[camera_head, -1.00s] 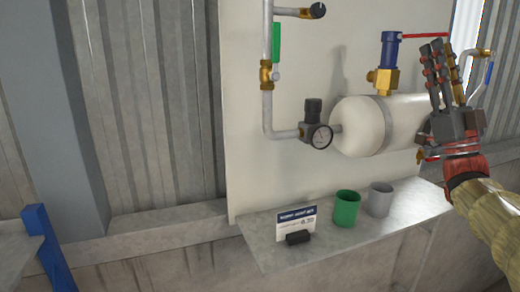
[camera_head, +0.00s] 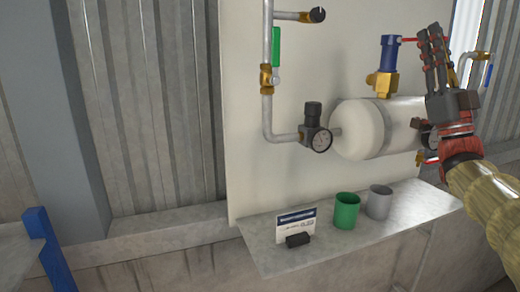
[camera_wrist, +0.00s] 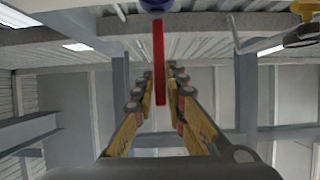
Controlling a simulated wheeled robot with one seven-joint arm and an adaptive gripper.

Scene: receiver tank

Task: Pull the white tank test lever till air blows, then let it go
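The white tank (camera_head: 357,130) lies sideways against the pale panel. A brass valve with a blue cap (camera_head: 389,52) stands on top of it. The red lever (camera_head: 409,40) runs right from the blue cap, and its far part is hidden behind my gripper (camera_head: 434,30). My gripper points up in front of the tank's right end. In the wrist view, the red lever (camera_wrist: 158,62) reaches from the blue cap (camera_wrist: 156,5) toward the space between my fingers (camera_wrist: 160,75). The fingers stand apart on either side of its line. I cannot tell whether they touch it.
Left of the tank are a pressure gauge (camera_head: 320,139) and a pipe with a green handle (camera_head: 276,46). A blue handle (camera_head: 489,75) is at the right. The shelf (camera_head: 270,254) holds a green cup (camera_head: 346,211), a grey cup (camera_head: 379,202) and a placard (camera_head: 297,224).

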